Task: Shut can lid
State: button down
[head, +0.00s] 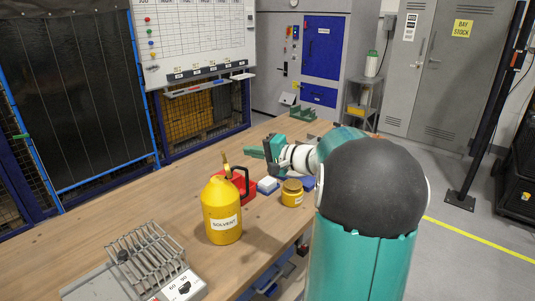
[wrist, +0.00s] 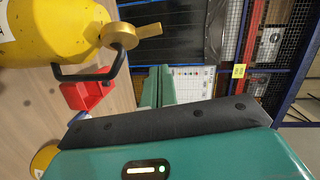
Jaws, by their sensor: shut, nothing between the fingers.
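The yellow solvent can (head: 221,212) stands upright on the wooden bench. A thin brass-coloured lid piece (head: 226,163) points up from its neck. In the wrist view, which is turned sideways, the can (wrist: 50,30) fills the upper left. There its round brass lid (wrist: 118,37) has a tab pointing right, away from the can top. The black handle (wrist: 92,75) curves below it. My gripper (head: 258,152) is shut and empty, behind and right of the can and apart from it. Its teal fingers (wrist: 158,88) show together in the wrist view.
A red object (head: 243,183) sits behind the can. A blue-and-white block (head: 267,185) and a yellow jar (head: 292,194) stand to its right, near my arm. A wire rack (head: 145,252) and a control box (head: 182,287) are front left. The bench left of the can is clear.

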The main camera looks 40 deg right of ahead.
aim_at(227, 167)
jog(key=w+a, duration=0.1)
jog(key=a, duration=0.1)
jog(key=w+a, duration=0.1)
jog(key=a, duration=0.1)
jog(key=shift+w+f, duration=0.35)
jog(key=shift+f, duration=0.05)
jog(key=shift+w+a+r+n+g+h, duration=0.2)
jog(key=shift+w+a+n+g+h, duration=0.15)
jog(key=shift+a+n+g, duration=0.25)
jog(key=shift+w+a+r+n+g+h, duration=0.15)
jog(key=shift+w+a+n+g+h, duration=0.3)
jog(key=shift+a, duration=0.25)
jog(key=shift+w+a+f+n+g+h, duration=0.1)
jog(key=shift+w+a+n+g+h, duration=0.2)
jog(key=shift+a+n+g+h, duration=0.3)
jog(key=shift+w+a+f+n+g+h, duration=0.1)
jog(key=shift+w+a+n+g+h, duration=0.25)
jog(key=shift+a, duration=0.3)
jog(key=a+f+n+g+h, duration=0.1)
jog(key=w+a+n+h, duration=0.1)
jog(key=h, duration=0.1)
jog(key=shift+a+f+g, duration=0.35)
jog(key=shift+f+g, duration=0.05)
jog(key=shift+w+a+f, duration=0.25)
jog(key=shift+a+f, duration=0.2)
jog(key=shift+f, duration=0.2)
jog(key=shift+w+a+f, duration=0.2)
jog(key=shift+a+f, duration=0.2)
jog(key=shift+f, duration=0.25)
jog(key=shift+a+f, duration=0.1)
